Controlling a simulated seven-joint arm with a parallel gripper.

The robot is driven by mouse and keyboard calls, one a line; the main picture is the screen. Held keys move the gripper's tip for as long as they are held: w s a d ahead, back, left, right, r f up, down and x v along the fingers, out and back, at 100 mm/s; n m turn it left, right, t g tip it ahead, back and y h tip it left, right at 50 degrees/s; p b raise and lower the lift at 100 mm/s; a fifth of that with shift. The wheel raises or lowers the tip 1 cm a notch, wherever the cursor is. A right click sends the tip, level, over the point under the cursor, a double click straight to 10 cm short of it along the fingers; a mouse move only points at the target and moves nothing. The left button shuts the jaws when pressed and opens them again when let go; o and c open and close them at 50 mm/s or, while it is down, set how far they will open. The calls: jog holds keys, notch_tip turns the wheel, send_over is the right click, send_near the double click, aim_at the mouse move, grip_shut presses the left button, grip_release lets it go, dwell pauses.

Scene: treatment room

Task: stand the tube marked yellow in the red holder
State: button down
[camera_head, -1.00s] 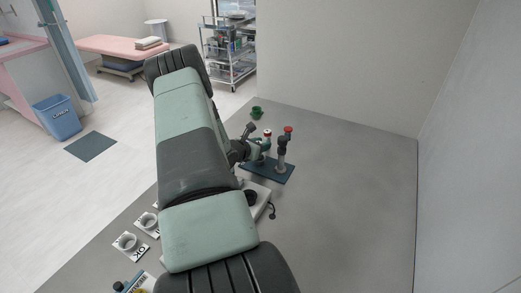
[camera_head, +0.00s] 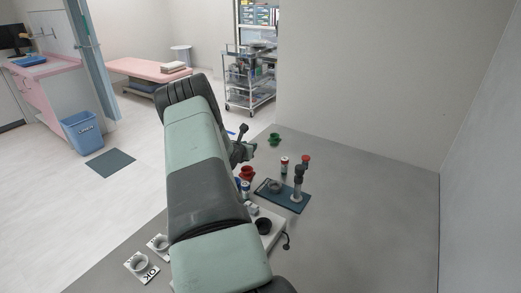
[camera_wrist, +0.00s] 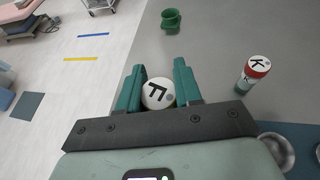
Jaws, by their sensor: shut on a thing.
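My gripper (camera_wrist: 158,84) is shut on a tube, seen end-on in the wrist view as a round white cap (camera_wrist: 157,95) with a black letter. The side of this tube is hidden, so I cannot tell its colour mark.
A red-banded tube (camera_head: 285,163) stands upright behind the blue board (camera_head: 267,192); its cap shows in the wrist view (camera_wrist: 258,64). A red-topped post (camera_head: 299,183) stands on the board. A blue-banded tube (camera_head: 245,188) is near the red holder. A green holder (camera_head: 274,138) stands farther back.

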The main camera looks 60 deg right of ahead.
jog(key=shift+w+f, duration=0.1)
jog(key=shift+f, duration=2.8)
jog(key=shift+f, duration=0.55)
jog(key=c, duration=1)
grip_release()
jog(key=shift+c, duration=0.2)
jog(key=shift+a, duration=0.1)
jog(key=shift+v, duration=5.4)
jog(key=shift+r, duration=0.1)
